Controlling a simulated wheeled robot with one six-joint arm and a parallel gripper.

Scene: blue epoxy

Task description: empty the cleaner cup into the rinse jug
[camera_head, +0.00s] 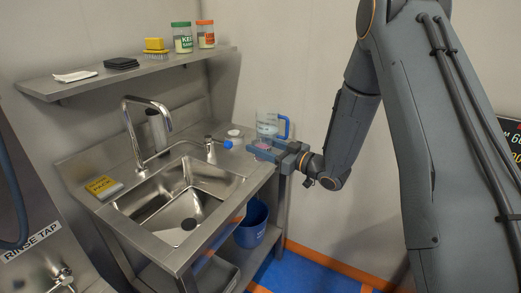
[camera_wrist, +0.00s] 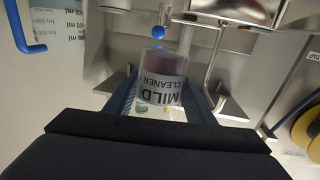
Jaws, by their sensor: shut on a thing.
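The cleaner cup (camera_wrist: 163,78) is clear, holds something purplish and has a white "MILD CLEANER" label. It sits between the two blue fingers of my gripper (camera_wrist: 165,100), which is shut on it. In the head view my gripper (camera_head: 262,151) is over the counter at the right of the sink, and the cup is mostly hidden by the fingers. The rinse jug (camera_head: 267,126), clear with a blue handle, stands just behind the gripper. The jug also shows at the upper left of the wrist view (camera_wrist: 62,22), with "ml" markings. Its contents are unclear.
A steel sink (camera_head: 180,200) with a tall tap (camera_head: 130,125) lies left of the gripper. A soap pump (camera_head: 210,150) and a blue-tipped clear bottle (camera_head: 235,136) stand near the cup. A shelf (camera_head: 130,75) hangs above. A blue bin (camera_head: 252,224) is below the counter.

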